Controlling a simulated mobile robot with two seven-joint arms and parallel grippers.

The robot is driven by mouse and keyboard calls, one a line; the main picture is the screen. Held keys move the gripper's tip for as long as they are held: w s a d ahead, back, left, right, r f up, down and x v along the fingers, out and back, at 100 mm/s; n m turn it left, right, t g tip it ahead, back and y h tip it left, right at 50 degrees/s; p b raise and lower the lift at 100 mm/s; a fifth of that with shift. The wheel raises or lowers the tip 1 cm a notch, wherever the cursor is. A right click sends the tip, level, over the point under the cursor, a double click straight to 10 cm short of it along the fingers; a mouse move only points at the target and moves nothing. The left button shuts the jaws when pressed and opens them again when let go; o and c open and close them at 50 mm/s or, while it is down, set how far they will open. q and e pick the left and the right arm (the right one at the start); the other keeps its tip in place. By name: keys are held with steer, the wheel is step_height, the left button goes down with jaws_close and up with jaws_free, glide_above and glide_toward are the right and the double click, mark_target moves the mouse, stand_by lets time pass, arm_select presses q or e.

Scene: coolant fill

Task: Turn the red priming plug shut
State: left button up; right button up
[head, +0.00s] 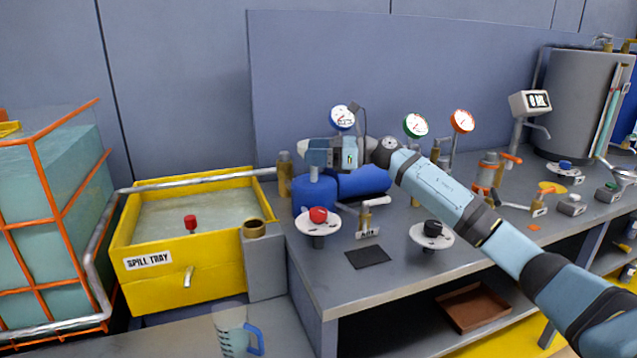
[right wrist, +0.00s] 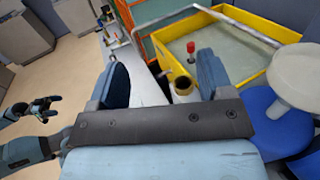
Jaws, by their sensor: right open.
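Two red parts show, and I cannot tell for sure which is the priming plug. A red knob (head: 318,215) sits on a round white plate at the bench's front left. A red-topped piece (head: 190,222) stands in the spill tray, and it also shows in the right wrist view (right wrist: 191,47). My right gripper (head: 305,148) is open and empty above the blue pump (head: 314,195), pointing left; its fingers (right wrist: 165,68) also show in the right wrist view. It touches neither red part. My left gripper (right wrist: 40,108) is small in the right wrist view, its jaws unclear.
The yellow spill tray (head: 150,261) stands left of the bench. A brass cup (head: 253,228) sits on a grey block beside it. A black knob (head: 432,228) on a white plate is at the bench front. Gauges (head: 415,125) stand behind. A clear jug (head: 231,330) is below.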

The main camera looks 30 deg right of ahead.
mark_target(325, 217)
steer(key=f+h, duration=0.1)
steer(key=f, duration=0.1)
steer(key=s+f+m+t+p, duration=0.1)
steer(key=f, duration=0.1)
steer(key=f+m+t+h+p, duration=0.1)
steer(key=f, duration=0.1)
steer(key=shift+s+d+f+h, duration=0.1)
steer(key=shift+s+f+h, duration=0.1)
steer(key=shift+s+h, duration=0.15)
steer(key=s+d+f+m+t+h+p, duration=0.3)
steer(key=s+f+m+t+h+p, duration=0.25)
steer(key=s+f+h, duration=0.4)
arm_select(q)
steer(key=shift+s+a+r+g+y+p, duration=0.25)
steer(key=shift+s+a+g+y+p, duration=0.5)
steer(key=shift+a+g+p, duration=0.4)
arm_select(e)
steer(key=w+a, duration=0.1)
steer(key=w, duration=0.2)
steer(key=w+y, duration=0.1)
steer(key=w, duration=0.3)
steer(key=w+a+g+y, duration=0.1)
steer(key=w, duration=0.2)
steer(key=shift+w+a+f, duration=0.3)
steer(key=shift+a+f, duration=0.05)
arm_select(q)
steer(key=shift+d, duration=0.15)
arm_select(e)
steer(key=shift+c, duration=0.5)
